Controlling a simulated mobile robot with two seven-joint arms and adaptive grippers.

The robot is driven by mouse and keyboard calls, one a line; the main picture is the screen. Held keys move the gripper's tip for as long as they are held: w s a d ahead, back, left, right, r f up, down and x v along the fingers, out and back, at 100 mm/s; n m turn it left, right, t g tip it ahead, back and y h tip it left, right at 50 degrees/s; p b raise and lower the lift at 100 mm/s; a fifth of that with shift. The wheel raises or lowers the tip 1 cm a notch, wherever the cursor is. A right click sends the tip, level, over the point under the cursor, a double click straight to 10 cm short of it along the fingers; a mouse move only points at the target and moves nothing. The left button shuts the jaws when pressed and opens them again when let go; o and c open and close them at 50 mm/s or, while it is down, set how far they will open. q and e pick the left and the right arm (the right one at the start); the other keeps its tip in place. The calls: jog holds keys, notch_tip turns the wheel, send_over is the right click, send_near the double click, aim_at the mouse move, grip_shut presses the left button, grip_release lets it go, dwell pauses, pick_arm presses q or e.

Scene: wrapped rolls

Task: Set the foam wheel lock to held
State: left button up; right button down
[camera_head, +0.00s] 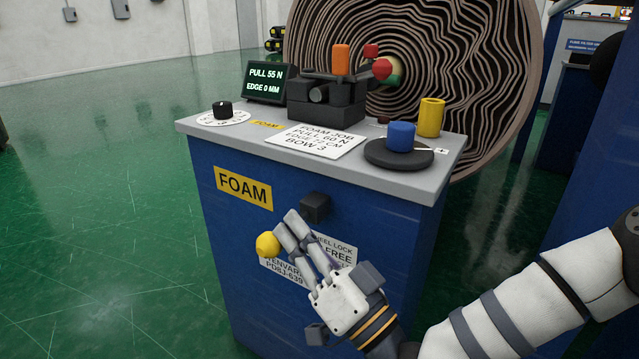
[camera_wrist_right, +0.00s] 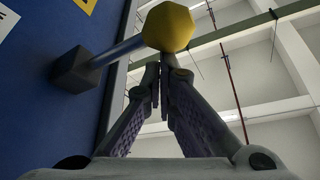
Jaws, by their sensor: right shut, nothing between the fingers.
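The foam wheel lock is a lever on the front of the blue cabinet marked FOAM. Its yellow knob (camera_head: 267,244) and dark square pivot block (camera_head: 315,206) show in the head view; the rod between them is mostly hidden by my fingers. The wrist view shows the yellow knob (camera_wrist_right: 167,26), the rod and the dark block (camera_wrist_right: 75,70). My right gripper (camera_head: 284,223) is shut and empty, its fingertips beside the knob; I cannot tell whether they touch it. A white label (camera_head: 338,250), partly covered, reads WHEEL LOCK and FREE. My left gripper is not in view.
The cabinet's grey top (camera_head: 225,137) holds a dial (camera_head: 222,110), a display (camera_head: 268,82) reading PULL 55 N, a job card (camera_head: 318,139), a blue knob (camera_head: 401,136) and a yellow cylinder (camera_head: 431,117). A large wrapped roll (camera_head: 480,60) stands behind. Green floor at left is clear.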

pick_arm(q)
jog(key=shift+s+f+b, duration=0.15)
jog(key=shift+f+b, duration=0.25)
pick_arm(e)
jog(key=shift+s+a+f+n+g+y, duration=0.1)
jog(key=shift+f+n+g+y, duration=0.3)
jog(key=shift+n, duration=0.5)
jog(key=shift+f+n+g+y, duration=0.2)
jog(key=shift+f+n+y, duration=0.25)
jog(key=shift+n, duration=0.45)
jog(key=shift+f, duration=0.15)
